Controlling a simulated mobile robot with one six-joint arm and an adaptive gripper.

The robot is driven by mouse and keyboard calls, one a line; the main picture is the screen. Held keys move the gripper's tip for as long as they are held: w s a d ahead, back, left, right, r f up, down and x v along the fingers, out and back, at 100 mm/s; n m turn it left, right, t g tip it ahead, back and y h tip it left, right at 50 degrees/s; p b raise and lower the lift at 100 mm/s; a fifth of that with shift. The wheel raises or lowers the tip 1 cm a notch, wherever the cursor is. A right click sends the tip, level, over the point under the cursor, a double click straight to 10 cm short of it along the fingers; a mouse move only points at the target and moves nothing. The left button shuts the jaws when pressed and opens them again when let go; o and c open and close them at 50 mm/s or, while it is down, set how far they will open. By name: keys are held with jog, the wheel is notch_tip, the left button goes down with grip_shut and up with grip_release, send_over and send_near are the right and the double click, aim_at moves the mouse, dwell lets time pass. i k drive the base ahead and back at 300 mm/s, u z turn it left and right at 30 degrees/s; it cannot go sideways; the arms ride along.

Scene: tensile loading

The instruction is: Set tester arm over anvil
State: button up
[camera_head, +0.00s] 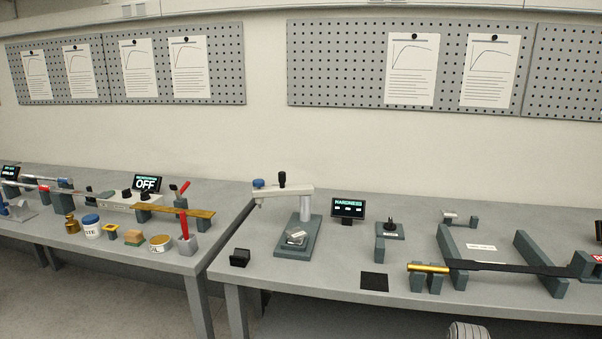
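The hardness tester stands on the right-hand bench, with a dark green-grey base plate (284,252) and a pale upright column (306,208). Its light tester arm (290,190) reaches left from the column top, with a black knob (282,180) on top and a blue-topped head (258,184) at its left end. The head hangs left of the base plate, out to the side of the anvil. The anvil (296,238), a small silver block, sits on the base in front of the column. My gripper is not in view.
A small display reading HARDNESS (348,208) stands right of the tester. A black block (240,257) sits left of the base, and a dark square pad (374,281) lies to its right. A gap separates this bench from the cluttered left bench (180,258).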

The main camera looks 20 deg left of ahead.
aim_at(282, 190)
jog(key=z, duration=0.45)
jog(key=k, duration=0.65)
jog(key=u, duration=1.3)
jog(key=i, duration=0.95)
